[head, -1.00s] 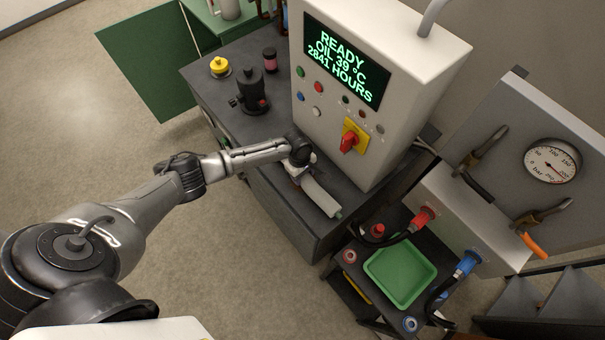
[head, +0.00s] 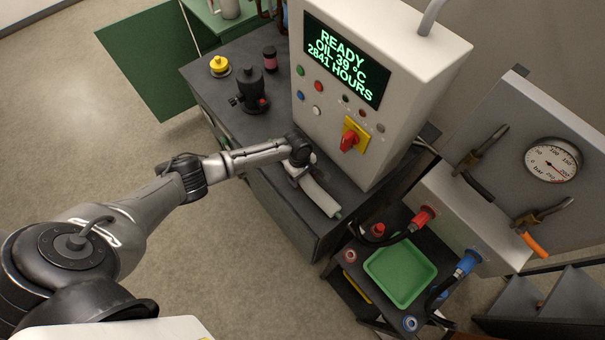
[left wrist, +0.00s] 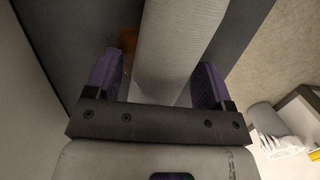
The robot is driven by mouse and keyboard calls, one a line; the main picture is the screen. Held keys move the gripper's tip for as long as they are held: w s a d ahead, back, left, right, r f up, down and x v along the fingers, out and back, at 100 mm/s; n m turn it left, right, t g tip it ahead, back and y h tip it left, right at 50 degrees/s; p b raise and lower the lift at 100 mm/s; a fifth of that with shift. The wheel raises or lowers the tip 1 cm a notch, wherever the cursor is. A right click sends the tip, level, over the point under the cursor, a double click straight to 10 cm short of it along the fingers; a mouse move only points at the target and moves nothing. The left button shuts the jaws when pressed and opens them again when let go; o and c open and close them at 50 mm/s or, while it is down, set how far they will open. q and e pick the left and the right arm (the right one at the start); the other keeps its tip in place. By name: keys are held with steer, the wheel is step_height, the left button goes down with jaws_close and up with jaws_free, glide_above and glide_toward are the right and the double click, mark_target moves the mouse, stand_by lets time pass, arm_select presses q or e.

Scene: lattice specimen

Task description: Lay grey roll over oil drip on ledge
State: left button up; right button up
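The grey roll (head: 320,196) lies on the dark ledge (head: 268,196) in front of the white control cabinet, its pale green-tipped end toward the ledge's near right corner. My left gripper (head: 298,168) is over the far end of the roll. In the left wrist view the two purple fingers (left wrist: 157,82) stand on either side of the grey roll (left wrist: 178,45), with narrow gaps showing, so the gripper looks open around it. An orange-brown patch (left wrist: 127,42), which looks like the oil drip, shows on the ledge just left of the roll, partly hidden. My right gripper is not in view.
The cabinet (head: 372,90) with its red switch rises right behind the roll. A black fitting (head: 250,92) and a yellow-capped item (head: 220,67) stand farther left on the bench. A green tray (head: 400,272) and hoses are at lower right. Floor is open in front.

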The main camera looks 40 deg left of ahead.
arm_select(q)
steer(key=shift+o, duration=0.3)
steer(key=shift+r, duration=0.5)
step_height(320, 180, up, 13)
steer(key=a, duration=0.2)
steer(key=shift+w+f+p, duration=0.15)
steer(key=shift+p, duration=0.3)
